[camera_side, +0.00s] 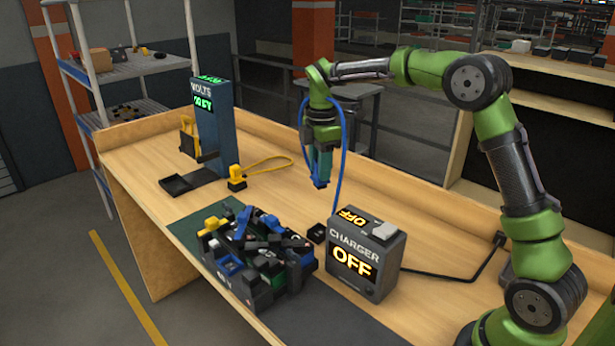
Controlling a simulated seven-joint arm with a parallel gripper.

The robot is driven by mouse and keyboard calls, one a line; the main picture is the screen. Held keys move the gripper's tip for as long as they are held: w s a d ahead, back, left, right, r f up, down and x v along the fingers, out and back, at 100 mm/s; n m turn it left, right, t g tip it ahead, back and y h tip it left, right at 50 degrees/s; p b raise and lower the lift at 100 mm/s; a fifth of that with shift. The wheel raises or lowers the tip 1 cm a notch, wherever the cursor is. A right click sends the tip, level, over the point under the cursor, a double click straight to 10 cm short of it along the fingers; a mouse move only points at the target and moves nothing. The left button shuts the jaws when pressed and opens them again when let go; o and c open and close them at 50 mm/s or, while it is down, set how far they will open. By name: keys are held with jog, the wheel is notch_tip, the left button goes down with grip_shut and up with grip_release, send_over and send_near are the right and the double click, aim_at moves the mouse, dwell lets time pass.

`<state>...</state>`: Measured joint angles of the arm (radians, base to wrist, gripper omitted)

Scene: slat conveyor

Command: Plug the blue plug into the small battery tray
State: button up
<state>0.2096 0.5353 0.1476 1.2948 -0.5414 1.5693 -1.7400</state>
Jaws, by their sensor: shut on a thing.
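My gripper (319,160) points down above the middle of the bench, left of and above the charger. It is shut on the blue plug (321,183), which shows small at the fingertips. A blue cable (343,165) loops beside the gripper and drops behind the charger. A cluster of dark blocks with blue, yellow and green parts (262,285) stands on a mat at the front. A small flat black tray (177,186) lies by the volts meter. I cannot tell for sure which is the small battery tray. The plug is apart from both.
The charger (363,262) reads OFF and stands right of the cluster. A small black block (317,233) sits beside it. The blue volts meter (213,130) and a yellow plug with a cable (236,178) are farther back. The wooden bench (285,190) is clear below my gripper.

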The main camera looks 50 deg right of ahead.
jog(key=n, duration=0.4)
jog(key=w+a, duration=0.3)
jog(key=a, duration=2.1)
jog(key=shift+a, duration=0.4)
jog(key=shift+f, duration=0.15)
jog(key=shift+f, duration=4.15)
jog(key=shift+f, duration=1.1)
jog(key=o, duration=1.1)
notch_tip(320, 180, up, 17)
jog(key=shift+f, duration=0.1)
